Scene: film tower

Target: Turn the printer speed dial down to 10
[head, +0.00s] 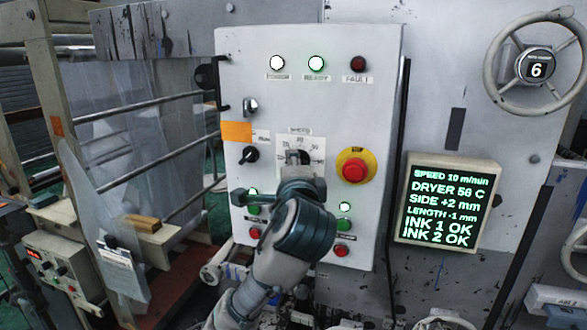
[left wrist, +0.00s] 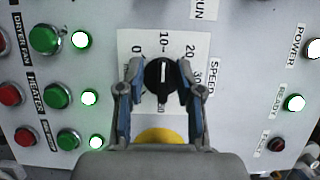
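The speed dial (left wrist: 162,78) is a black round knob with a white pointer line on a white scale plate. In the left wrist view the pointer is at the 10 mark. My left gripper (left wrist: 161,88) has one blue-padded finger on each side of the knob, close against it. In the head view the left gripper (head: 297,162) reaches up to the dial and hides most of it; part of the scale plate (head: 318,145) shows. The display (head: 447,200) reads SPEED 10 m/min. My right gripper is in neither view.
A red stop button (head: 354,170) on a yellow ring is right of the dial. A black selector knob (head: 250,154) is at its left. Green and red push buttons (head: 341,251) sit lower on the panel. A handwheel (head: 536,65) is at the upper right.

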